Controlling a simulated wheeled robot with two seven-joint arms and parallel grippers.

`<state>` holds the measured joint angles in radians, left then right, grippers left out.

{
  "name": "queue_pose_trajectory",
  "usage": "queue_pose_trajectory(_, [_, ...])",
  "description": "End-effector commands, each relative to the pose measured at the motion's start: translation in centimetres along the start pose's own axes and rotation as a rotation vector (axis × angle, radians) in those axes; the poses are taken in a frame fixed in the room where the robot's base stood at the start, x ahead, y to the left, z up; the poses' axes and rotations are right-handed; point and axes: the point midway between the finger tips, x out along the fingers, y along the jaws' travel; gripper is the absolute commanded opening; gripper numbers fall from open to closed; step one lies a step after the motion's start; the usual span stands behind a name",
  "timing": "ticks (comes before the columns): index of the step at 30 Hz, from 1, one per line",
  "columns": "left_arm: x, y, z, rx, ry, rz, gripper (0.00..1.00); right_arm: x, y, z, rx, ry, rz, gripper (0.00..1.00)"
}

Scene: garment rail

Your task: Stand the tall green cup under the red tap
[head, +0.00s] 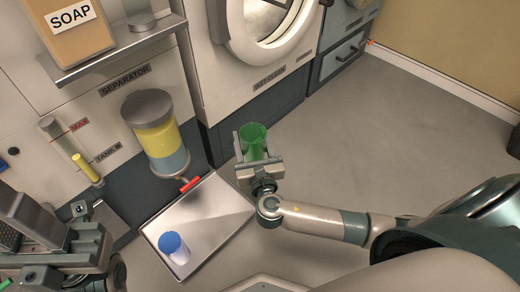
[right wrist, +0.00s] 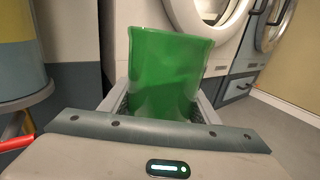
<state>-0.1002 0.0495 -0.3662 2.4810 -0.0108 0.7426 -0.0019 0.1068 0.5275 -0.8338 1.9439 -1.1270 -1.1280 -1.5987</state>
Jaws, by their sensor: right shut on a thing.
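The tall green cup (head: 253,138) is held upright or nearly so in my right gripper (head: 258,165), to the right of the tray and clear of it. In the right wrist view the green cup (right wrist: 166,72) fills the space between the two fingers. The red tap (head: 190,183) sticks out at the foot of the separator tank, left of and below the cup in the head view. Part of the red tap (right wrist: 16,142) shows at the left edge of the right wrist view. My left gripper (head: 95,245) is at the lower left; its fingers are hard to make out.
A metal tray (head: 213,208) lies below the tap; a white cup with a blue top (head: 173,246) stands on its near part. The separator tank (head: 156,138) holds yellow over blue liquid. A washer (head: 262,40) stands behind. Open floor (head: 400,120) lies right.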

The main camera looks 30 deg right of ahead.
Motion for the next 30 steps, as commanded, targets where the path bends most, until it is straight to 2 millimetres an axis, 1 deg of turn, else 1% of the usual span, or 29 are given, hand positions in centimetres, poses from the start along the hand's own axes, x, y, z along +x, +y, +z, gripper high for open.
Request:
queue_pose_trajectory(1, [0.0, 0.0, 0.0, 0.000, 0.001, 0.000, 0.31, -0.3, 0.3, 2.3, 0.007, -0.005, 0.031, 0.32])
queue_pose_trajectory(2, [0.0, 0.0, 0.0, 0.000, 0.001, 0.000, 0.31, -0.5, 0.6, 3.5, 0.007, -0.004, 0.050, 0.32])
queue_pose_trajectory(3, [0.0, 0.0, 0.0, 0.000, 0.001, 0.000, 0.31, -0.8, 0.9, 5.2, 0.008, -0.005, 0.075, 0.32])
queue_pose_trajectory(5, [0.0, 0.0, 0.0, 0.000, 0.001, 0.000, 0.31, -1.2, 1.3, 7.4, 0.007, -0.004, 0.110, 0.32])
queue_pose_trajectory(6, [0.0, 0.0, 0.0, 0.000, 0.001, 0.000, 0.31, -1.6, 1.6, 8.8, 0.006, -0.004, 0.133, 0.32])
queue_pose_trajectory(9, [0.0, 0.0, 0.0, 0.000, 0.001, 0.000, 0.31, -2.5, 2.0, 11.7, 0.005, -0.003, 0.179, 0.32])
queue_pose_trajectory(12, [0.0, 0.0, 0.0, 0.000, 0.001, 0.001, 0.31, -3.2, 2.2, 13.7, 0.003, -0.001, 0.211, 0.32])
queue_pose_trajectory(15, [0.0, 0.0, 0.0, 0.000, 0.001, 0.001, 0.31, -3.6, 2.4, 14.7, 0.001, 0.000, 0.228, 0.32])
queue_pose_trajectory(18, [0.0, 0.0, 0.0, 0.000, 0.001, 0.001, 0.31, -3.8, 2.4, 15.1, 0.000, 0.003, 0.234, 0.32])
queue_pose_trajectory(30, [0.0, 0.0, 0.0, 0.000, 0.001, 0.001, 0.31, -3.7, 2.4, 15.1, 0.000, 0.003, 0.234, 0.32])
